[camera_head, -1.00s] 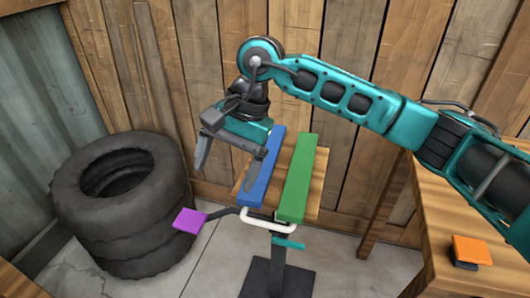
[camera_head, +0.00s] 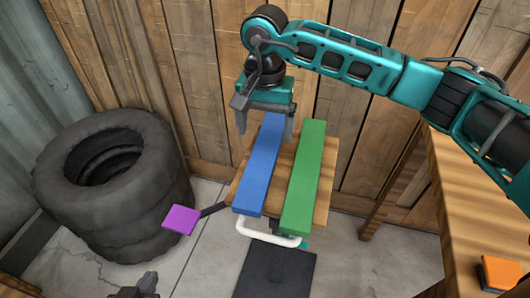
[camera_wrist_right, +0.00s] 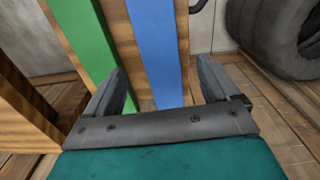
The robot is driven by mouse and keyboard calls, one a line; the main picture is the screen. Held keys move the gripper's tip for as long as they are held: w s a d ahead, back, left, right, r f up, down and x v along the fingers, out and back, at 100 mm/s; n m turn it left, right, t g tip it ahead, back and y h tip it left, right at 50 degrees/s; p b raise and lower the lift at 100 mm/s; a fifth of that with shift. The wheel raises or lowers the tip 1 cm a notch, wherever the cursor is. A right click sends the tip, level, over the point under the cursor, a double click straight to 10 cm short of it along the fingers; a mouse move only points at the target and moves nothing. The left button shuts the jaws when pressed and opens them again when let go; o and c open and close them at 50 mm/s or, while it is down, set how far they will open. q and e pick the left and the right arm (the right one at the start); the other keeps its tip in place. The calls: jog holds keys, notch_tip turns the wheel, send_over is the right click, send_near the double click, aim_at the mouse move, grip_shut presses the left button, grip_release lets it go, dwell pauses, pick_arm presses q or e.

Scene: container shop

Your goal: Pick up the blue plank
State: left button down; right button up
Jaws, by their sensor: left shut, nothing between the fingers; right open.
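The blue plank (camera_head: 259,166) lies lengthwise on a small wooden table, left of and apart from the green plank (camera_head: 304,176). In the right wrist view the blue plank (camera_wrist_right: 155,45) runs between my open fingers, and the green plank (camera_wrist_right: 84,38) lies to their left. My right gripper (camera_head: 266,131) is open over the far end of the blue plank, one finger on each side. It is not closed on it, and its exact height is unclear. My left gripper (camera_head: 138,287) is shut and empty at the bottom edge, only partly visible.
The small table (camera_head: 322,210) has a white bar (camera_head: 268,237) at its front and a purple pad (camera_head: 180,219) to its left. Stacked tyres (camera_head: 110,190) stand left. A wooden table (camera_head: 475,215) with an orange block (camera_head: 503,271) is right. A plank wall rises close behind.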

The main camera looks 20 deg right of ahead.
aim_at(265, 150)
notch_tip(265, 150, down, 6)
jog(key=shift+r, duration=0.15)
jog(key=shift+c, duration=0.2)
jog(key=shift+r, duration=0.1)
jog(key=c, duration=1.2)
